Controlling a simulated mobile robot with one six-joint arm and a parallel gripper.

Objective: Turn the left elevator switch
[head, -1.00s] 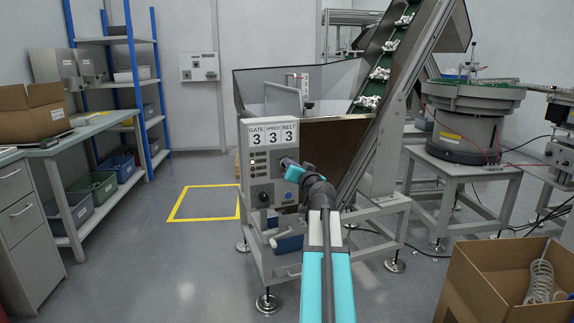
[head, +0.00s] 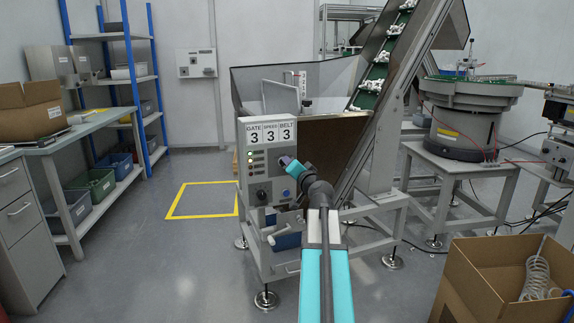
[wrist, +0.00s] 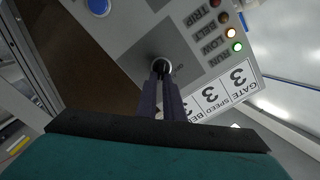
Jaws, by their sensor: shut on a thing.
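The grey control panel (head: 247,180) is on the front of the elevator hopper, below the cards GATE 3, SPEED 3, BELT 3. My gripper (head: 283,160) is at the panel's upper right part in the head view and hides what it touches there. A black knob (head: 262,195) sits lower on the panel, clear of the gripper.
A blue button (wrist: 98,6) shows on the panel in the wrist view. The green RUN lamp (wrist: 237,47) is lit. The inclined conveyor (head: 385,60) rises behind my arm. A cardboard box (head: 490,285) stands at front right. The floor left of the hopper is clear.

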